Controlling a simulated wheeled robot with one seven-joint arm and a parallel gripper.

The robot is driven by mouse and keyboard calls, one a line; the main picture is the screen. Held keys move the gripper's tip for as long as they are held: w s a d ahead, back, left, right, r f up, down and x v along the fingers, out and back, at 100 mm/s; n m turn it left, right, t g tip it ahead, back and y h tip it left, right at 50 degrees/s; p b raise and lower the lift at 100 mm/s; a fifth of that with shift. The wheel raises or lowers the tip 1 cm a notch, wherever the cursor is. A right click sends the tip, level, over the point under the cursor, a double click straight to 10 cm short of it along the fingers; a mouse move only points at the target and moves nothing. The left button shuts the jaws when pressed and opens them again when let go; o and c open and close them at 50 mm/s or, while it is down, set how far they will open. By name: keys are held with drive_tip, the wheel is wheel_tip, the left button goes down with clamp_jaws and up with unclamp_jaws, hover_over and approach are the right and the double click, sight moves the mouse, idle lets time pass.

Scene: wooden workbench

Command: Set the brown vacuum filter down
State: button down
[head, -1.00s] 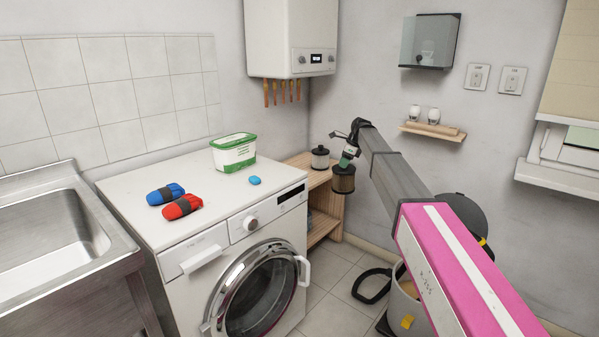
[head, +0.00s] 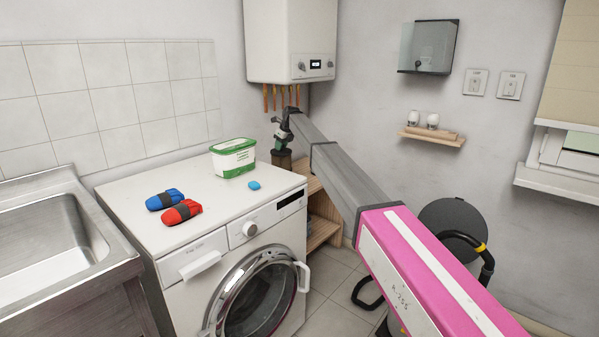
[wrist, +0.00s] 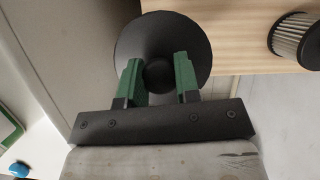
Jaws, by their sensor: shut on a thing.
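The brown vacuum filter (head: 282,159) hangs under my gripper (head: 282,140) in the head view, behind the back right corner of the washing machine, which hides its lower part. In the wrist view my gripper (wrist: 160,83) has its green fingers closed on the knob of the filter's round dark top (wrist: 165,35). The filter overlaps the left part of the wooden shelf (wrist: 235,40) in that view. I cannot tell whether its base touches the wood.
A second filter with pale pleats (wrist: 292,38) stands to the right on the shelf, apart from the held one. The washing machine (head: 150,220) bears a green and white tub (head: 233,158) and small items. Bare wood lies between the filters.

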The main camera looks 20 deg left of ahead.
drive_tip(key=w+d+f, duration=0.5)
drive_tip(key=w+f, duration=0.5)
drive_tip(key=shift+d+f, duration=0.3)
drive_tip(key=shift+f, duration=0.2)
drive_tip(key=c, duration=0.8)
unclamp_jaws()
